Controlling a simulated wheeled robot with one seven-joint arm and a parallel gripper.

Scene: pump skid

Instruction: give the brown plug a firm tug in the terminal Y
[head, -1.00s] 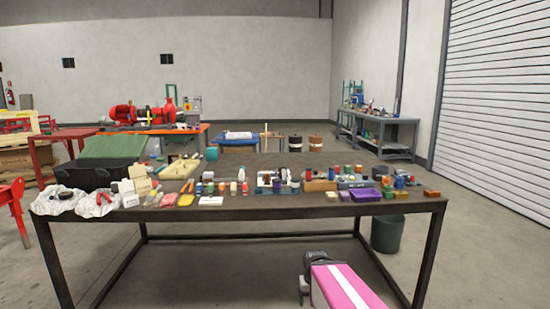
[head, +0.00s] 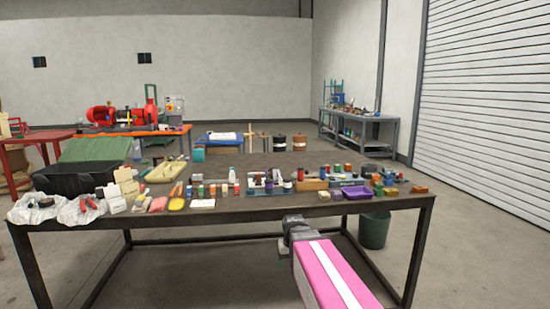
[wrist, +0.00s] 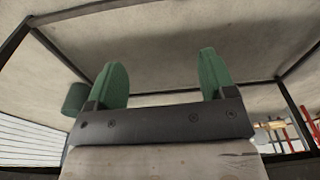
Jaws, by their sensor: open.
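I cannot make out the brown plug or the terminal Y among the many small items on the long dark table (head: 230,205) in the head view. A cluster of small parts on a dark teal base (head: 268,189) stands near the middle of its front edge; its details are too small to tell. My gripper (wrist: 160,82) shows in the wrist view with its two green fingers wide apart and nothing between them. In the head view my gripper cannot be made out; my pink arm reaches toward the table's front edge.
A black bin (head: 75,181) and white cloths (head: 86,210) crowd the table's left end. A purple tray (head: 357,193) and small blocks lie at the right. A green bucket (head: 374,230) stands under the right end. Floor to the right is clear.

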